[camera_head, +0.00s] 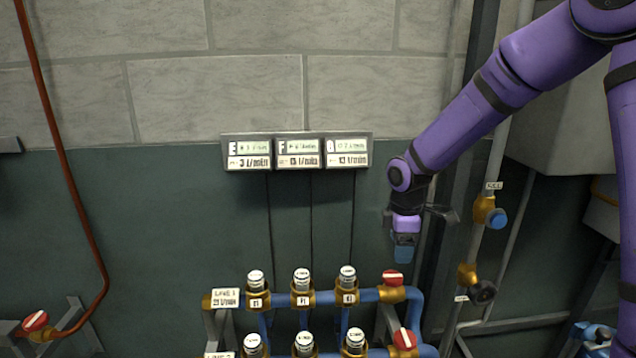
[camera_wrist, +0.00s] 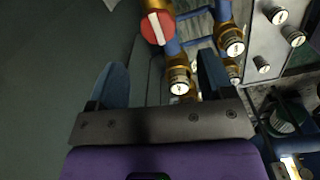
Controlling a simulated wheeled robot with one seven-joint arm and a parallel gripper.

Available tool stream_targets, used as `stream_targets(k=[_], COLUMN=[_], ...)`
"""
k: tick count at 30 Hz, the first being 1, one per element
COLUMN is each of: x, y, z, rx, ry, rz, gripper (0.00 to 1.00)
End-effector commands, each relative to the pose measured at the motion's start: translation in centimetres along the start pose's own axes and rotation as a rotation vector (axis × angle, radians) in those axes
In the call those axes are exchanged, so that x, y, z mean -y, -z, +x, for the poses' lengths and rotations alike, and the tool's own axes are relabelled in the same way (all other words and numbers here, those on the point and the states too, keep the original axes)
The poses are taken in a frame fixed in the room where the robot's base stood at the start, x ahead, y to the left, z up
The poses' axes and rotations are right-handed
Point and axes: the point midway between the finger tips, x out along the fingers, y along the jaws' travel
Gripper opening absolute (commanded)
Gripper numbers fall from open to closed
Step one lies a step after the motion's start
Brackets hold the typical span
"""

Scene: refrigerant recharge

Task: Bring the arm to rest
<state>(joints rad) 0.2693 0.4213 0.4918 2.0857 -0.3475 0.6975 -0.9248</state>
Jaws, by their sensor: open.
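My gripper (camera_head: 404,254) is at the end of my purple arm, pointing down, above the right end of the upper blue pipe row (camera_head: 372,294). It is apart from the red valve handle (camera_head: 393,278) just below it. In the wrist view my gripper (camera_wrist: 163,84) shows two dark blue fingers spread apart with nothing between them. The red valve handle with a white bar (camera_wrist: 158,27) shows beyond the fingers, along with brass fittings (camera_wrist: 179,78) with white caps.
A three-display panel (camera_head: 297,151) hangs on the wall left of my arm. Several capped valves (camera_head: 302,288) line the blue pipes. A blue-knobbed valve (camera_head: 490,212) and a black-knobbed valve (camera_head: 475,284) are at right. A red pipe (camera_head: 60,150) runs at far left.

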Motion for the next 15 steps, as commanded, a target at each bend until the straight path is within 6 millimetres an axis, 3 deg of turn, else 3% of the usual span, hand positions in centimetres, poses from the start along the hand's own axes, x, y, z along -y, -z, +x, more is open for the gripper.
stream_targets(k=[6,15], x=[2.8,8.1], y=[-2.2,-5.2], z=[-5.8,-13.0], rx=[0.043,0.04], ry=[-0.078,-0.186], rz=[0.192,0.497], gripper=[0.74,0.74])
